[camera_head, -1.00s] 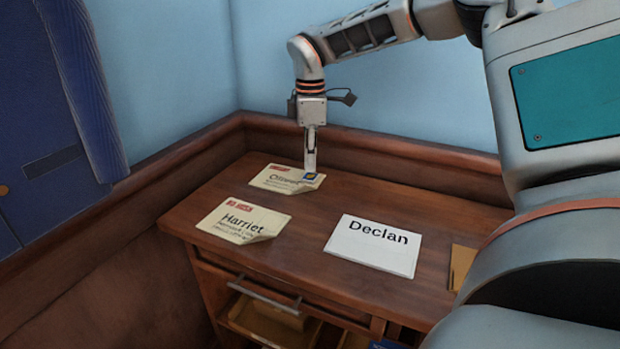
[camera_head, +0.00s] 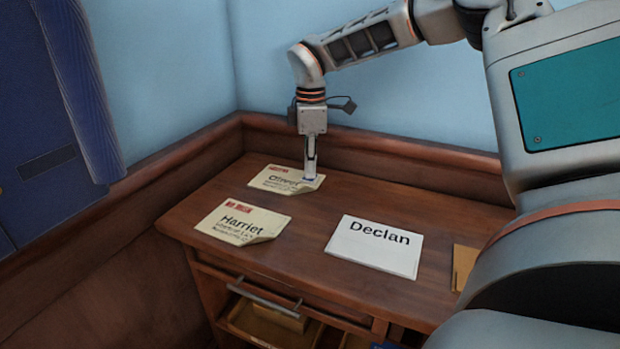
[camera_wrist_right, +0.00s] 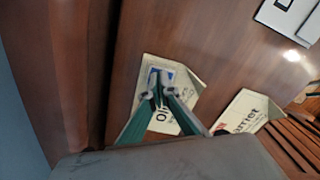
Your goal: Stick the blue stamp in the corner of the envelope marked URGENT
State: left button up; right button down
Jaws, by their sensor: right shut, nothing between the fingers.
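The cream envelope with the name Oliver (camera_head: 276,180) lies at the back left of the desk, with a small red mark in its upper left corner too blurred to read. My right gripper (camera_head: 310,176) points straight down, shut, its tips at this envelope's right corner. The blue stamp lies at that corner under the tips; it shows in the right wrist view (camera_wrist_right: 168,73), partly covered by the fingers, and I cannot tell whether it is fully flat. The Harriet envelope (camera_head: 240,223), also cream with a red mark, lies in front. My left gripper is out of view.
A white Declan envelope (camera_head: 375,246) lies mid-desk. A brown item (camera_head: 463,264) shows at the right, partly hidden by my body. The desk (camera_head: 425,205) has a raised back edge against the wall. Its back right is clear.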

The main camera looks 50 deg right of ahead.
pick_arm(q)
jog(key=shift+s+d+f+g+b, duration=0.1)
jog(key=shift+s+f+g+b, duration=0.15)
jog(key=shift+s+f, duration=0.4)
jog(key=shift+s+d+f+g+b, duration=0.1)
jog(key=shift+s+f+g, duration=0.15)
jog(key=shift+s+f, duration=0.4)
pick_arm(e)
jog(key=shift+s+f, duration=0.25)
jog(key=shift+f, duration=0.9)
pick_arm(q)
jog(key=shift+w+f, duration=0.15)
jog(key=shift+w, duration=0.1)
pick_arm(e)
jog(key=shift+w+r, duration=0.15)
jog(key=shift+r, duration=1.1)
jog(key=shift+w+r, duration=0.1)
jog(key=shift+r, duration=1.15)
jog(key=shift+r+p, duration=0.3)
jog(key=shift+r, duration=1)
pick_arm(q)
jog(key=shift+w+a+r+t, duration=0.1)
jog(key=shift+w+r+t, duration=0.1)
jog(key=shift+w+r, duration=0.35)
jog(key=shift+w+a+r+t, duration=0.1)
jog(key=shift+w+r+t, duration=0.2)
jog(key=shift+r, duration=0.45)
pick_arm(e)
jog(key=shift+r, duration=0.4)
